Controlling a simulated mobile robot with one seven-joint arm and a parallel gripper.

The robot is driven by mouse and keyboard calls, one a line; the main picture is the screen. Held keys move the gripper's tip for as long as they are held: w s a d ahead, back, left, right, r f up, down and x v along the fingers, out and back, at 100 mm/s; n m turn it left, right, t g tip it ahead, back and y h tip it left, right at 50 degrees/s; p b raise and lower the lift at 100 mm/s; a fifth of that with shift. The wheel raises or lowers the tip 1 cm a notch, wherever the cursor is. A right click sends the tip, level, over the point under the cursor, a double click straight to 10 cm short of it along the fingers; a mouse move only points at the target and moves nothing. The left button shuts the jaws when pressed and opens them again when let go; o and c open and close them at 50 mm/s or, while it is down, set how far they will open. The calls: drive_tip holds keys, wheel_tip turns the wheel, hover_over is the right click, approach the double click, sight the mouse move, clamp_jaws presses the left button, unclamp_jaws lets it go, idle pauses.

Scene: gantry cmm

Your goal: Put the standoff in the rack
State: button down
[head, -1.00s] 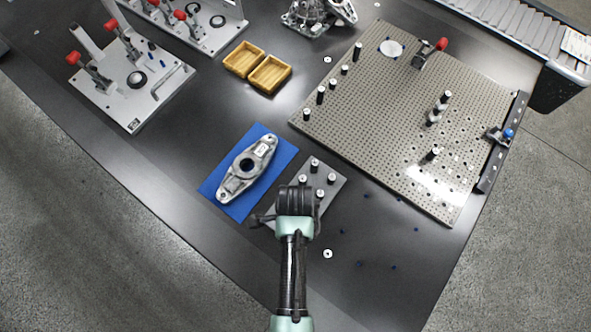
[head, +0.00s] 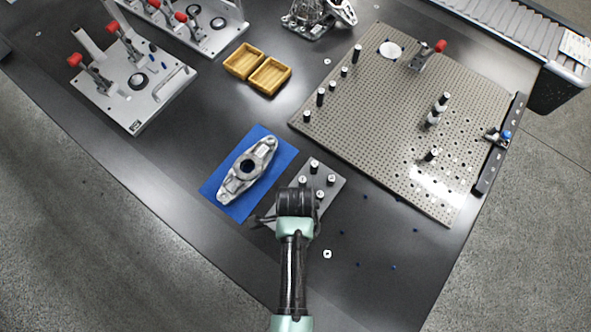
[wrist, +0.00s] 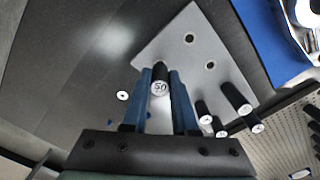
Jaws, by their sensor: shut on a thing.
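My gripper (wrist: 160,77) is shut on a black standoff (wrist: 160,88) with a pale, marked end face, between its two blue fingers. The rack (wrist: 174,50) is a grey plate with round holes. The held standoff overlaps the rack's near corner in the wrist view; I cannot tell whether it is in a hole or above it. Two open holes show further in on the plate. Several other black standoffs (wrist: 236,96) stand along the rack's right side. In the head view my dark wrist covers the near part of the rack (head: 324,172) and hides the fingertips and the held standoff.
A blue mat (head: 280,165) with a metal casting (head: 240,180) lies just left of the rack. A large perforated plate (head: 350,120) with standoffs and a clamp is at the right. Two wooden trays (head: 269,76) stand behind. Small blue pieces lie on the dark table right of my arm.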

drive_tip(key=shift+f+b, duration=0.6)
drive_tip(key=shift+f, duration=0.3)
idle(0.4)
drive_tip(key=c, duration=0.6)
unclamp_jaws()
drive_tip(key=shift+r, duration=0.15)
wheel_tip(320, 180, up, 13)
drive_tip(key=shift+p, duration=0.45)
